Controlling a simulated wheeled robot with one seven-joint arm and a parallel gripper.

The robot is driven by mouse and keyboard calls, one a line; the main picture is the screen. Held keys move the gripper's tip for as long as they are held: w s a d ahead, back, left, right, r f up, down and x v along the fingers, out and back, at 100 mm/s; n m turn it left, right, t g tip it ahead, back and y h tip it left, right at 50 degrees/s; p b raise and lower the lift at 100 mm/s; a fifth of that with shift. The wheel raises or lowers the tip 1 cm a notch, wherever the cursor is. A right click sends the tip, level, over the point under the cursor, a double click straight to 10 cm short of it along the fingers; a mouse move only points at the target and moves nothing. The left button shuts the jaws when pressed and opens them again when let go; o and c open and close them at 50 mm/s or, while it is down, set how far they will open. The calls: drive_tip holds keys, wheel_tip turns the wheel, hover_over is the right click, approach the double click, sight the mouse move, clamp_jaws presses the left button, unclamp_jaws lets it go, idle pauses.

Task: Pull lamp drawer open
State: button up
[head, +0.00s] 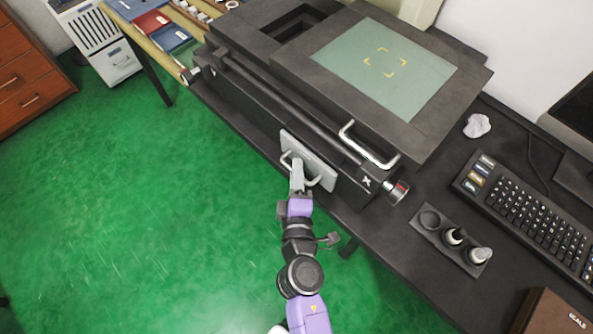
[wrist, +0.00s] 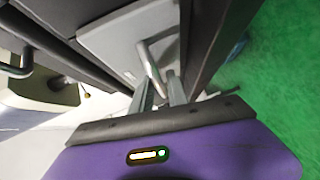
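The lamp drawer's pale grey front (head: 318,168) is set low in the long side of a dark machine. It also shows in the wrist view (wrist: 115,38). A metal bar handle (wrist: 152,62) stands out from it; the handle also shows in the head view (head: 286,158). My gripper (head: 298,172) reaches the handle from the floor side. In the wrist view, my gripper's two fingers (wrist: 161,84) are close together, with the handle bar between them, and look shut on it. The exact contact is partly hidden. I cannot tell whether the drawer stands out from the machine.
A larger metal handle (head: 366,148) and a red-marked knob (head: 397,191) are above and right of the drawer. A holder with round slots (head: 450,240) and a keyboard (head: 525,210) lie on the dark table. The green floor (head: 150,220) left of my arm is clear.

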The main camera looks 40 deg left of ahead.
clamp_jaws()
idle(1.4)
